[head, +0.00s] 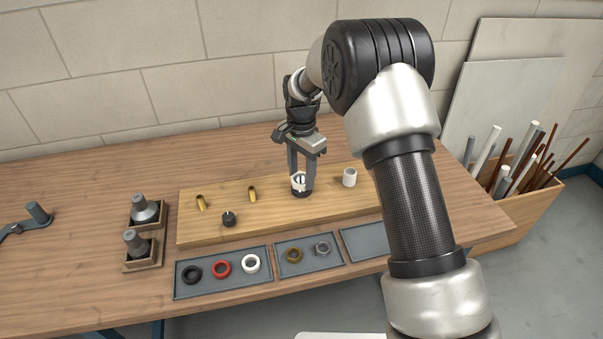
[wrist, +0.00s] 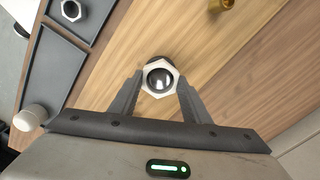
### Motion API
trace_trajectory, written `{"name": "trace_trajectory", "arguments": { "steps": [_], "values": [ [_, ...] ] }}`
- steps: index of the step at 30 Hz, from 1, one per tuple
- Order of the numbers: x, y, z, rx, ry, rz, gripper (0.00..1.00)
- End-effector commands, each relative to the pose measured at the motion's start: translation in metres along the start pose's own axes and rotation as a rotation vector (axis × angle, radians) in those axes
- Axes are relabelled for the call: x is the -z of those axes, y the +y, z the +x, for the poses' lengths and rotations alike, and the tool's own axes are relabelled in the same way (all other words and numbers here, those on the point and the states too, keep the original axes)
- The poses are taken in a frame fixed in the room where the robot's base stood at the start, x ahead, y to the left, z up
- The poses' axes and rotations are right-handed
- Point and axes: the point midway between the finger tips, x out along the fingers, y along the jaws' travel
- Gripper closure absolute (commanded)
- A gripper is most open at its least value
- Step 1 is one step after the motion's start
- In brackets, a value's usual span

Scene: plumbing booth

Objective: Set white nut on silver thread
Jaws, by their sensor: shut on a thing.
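My gripper (head: 301,178) points down over the wooden board and is shut on a white hex nut (wrist: 146,77). In the wrist view the nut lies between the two fingertips (wrist: 160,90). A shiny grey rounded end, seemingly the silver thread (wrist: 160,80), shows through the nut's hole. The nut looks roughly lined up with it, but I cannot tell whether it is around it or just above. A dark base (head: 301,192) shows beneath the nut in the head view. The fingers partly hide the nut there.
A white cylinder (head: 349,178) stands just right of my gripper. Two brass pieces (head: 201,203) (head: 252,194) and a black stub (head: 228,220) stand to the left. Trays (head: 222,287) with rings and nuts lie in front. A box of pipes (head: 520,211) is at right.

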Motion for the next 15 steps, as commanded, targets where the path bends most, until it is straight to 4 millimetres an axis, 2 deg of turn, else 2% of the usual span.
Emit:
{"name": "trace_trajectory", "arguments": {
  "steps": [6,12,15],
  "values": [
    [-0.0004,-0.0003,0.0002,0.000,0.001,0.042,0.79],
    [-0.0009,-0.0004,0.0013,-0.001,0.002,0.380,0.79],
    [-0.0003,-0.0002,0.0020,0.000,0.000,0.466,0.79]
  ]
}}
